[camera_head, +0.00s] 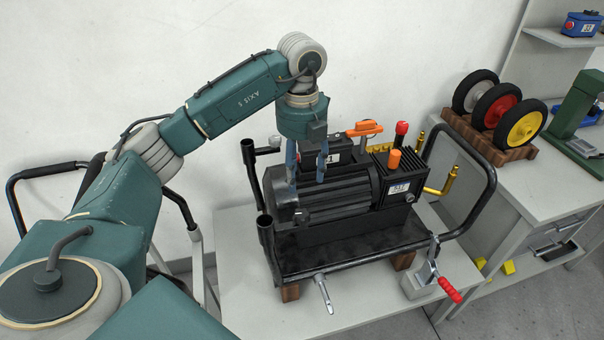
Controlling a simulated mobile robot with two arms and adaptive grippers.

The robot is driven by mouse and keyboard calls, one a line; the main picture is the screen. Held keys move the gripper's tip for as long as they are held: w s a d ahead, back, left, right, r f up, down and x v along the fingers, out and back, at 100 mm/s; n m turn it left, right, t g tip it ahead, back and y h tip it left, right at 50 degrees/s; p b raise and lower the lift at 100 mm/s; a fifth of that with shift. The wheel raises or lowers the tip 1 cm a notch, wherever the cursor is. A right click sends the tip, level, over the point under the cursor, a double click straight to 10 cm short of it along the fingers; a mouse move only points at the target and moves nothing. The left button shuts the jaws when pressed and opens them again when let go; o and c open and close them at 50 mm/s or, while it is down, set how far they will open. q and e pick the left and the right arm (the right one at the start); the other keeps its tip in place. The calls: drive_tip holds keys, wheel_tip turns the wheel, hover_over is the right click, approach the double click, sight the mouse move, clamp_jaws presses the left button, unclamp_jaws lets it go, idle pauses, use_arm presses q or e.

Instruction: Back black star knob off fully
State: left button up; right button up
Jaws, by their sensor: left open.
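A pressure-washer-like machine with a finned black motor (338,193) sits in a black tubular frame (492,180) on a light grey table (240,262). My left gripper (307,181) points down over the left part of the motor. Its two blue-grey fingers are apart, with nothing visible gripped between them. My right gripper is not in view.
An orange-handled valve (366,128), an orange cap (394,158) and a red knob (402,128) rise behind and right of the motor. A red-handled clamp (449,290) stands at the table's front right. Wheels on a wooden rack (462,128) stand on the right bench.

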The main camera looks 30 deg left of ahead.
sight(302, 214)
use_arm(q)
drive_tip(key=f, duration=0.4)
drive_tip(key=f+m, duration=0.1)
drive_tip(key=f, duration=0.3)
drive_tip(key=s+f+m, duration=0.1)
drive_tip(key=f, duration=0.4)
drive_tip(key=shift+d, duration=0.3)
drive_tip(key=shift+f+b, duration=0.1)
drive_tip(key=shift+b, duration=0.2)
drive_tip(key=c, duration=1.1)
